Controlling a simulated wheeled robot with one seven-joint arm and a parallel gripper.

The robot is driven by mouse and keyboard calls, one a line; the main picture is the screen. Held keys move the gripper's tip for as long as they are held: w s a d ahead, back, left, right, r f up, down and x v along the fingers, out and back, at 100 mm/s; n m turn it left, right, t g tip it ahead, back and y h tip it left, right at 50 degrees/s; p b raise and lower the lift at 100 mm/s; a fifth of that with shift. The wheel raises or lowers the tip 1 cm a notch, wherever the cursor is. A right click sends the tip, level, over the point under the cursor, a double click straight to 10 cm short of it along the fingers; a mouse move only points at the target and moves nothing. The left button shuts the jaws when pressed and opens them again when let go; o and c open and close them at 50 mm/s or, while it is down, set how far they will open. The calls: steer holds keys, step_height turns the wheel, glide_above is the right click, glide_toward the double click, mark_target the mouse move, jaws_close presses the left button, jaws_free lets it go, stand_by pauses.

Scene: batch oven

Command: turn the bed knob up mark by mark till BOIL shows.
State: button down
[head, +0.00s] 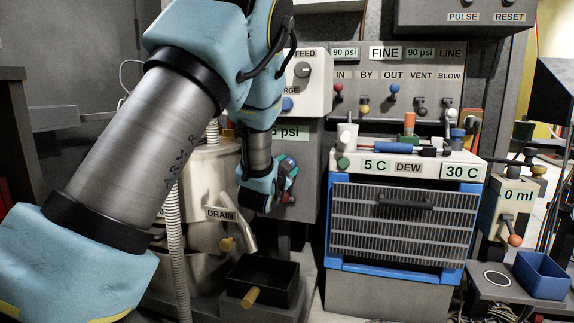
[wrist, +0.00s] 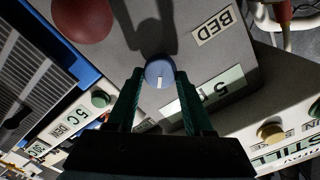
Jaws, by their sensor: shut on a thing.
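The bed knob (wrist: 159,72) is a round blue-grey knob with a short white pointer line, seen in the wrist view on a grey box face. The line points toward the bottom of that view. My gripper (wrist: 158,78) is shut on the knob, a dark green finger on each side. The BED label (wrist: 214,22) is beside it. A pale display (wrist: 210,98) on the same face is partly hidden by a finger; I cannot read it whole, and BOIL cannot be made out. In the head view, my gripper (head: 284,182) is at the grey box, and my arm hides part of its psi display (head: 292,131).
A red ball (wrist: 82,18) stands out near the knob in the wrist view. The blue-framed grille (head: 402,225) stands right of the box, under the 5 C display (head: 375,165). The DRAIN vessel (head: 205,235) and a black bin (head: 262,283) are below and left.

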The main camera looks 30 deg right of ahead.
steer(key=shift+m, duration=0.3)
steer(key=shift+c, duration=1.5)
jaws_free()
steer(key=p+v, duration=0.2)
steer(key=v, duration=0.8)
steer(key=shift+s+a+p, duration=0.3)
steer(key=shift+p, duration=0.05)
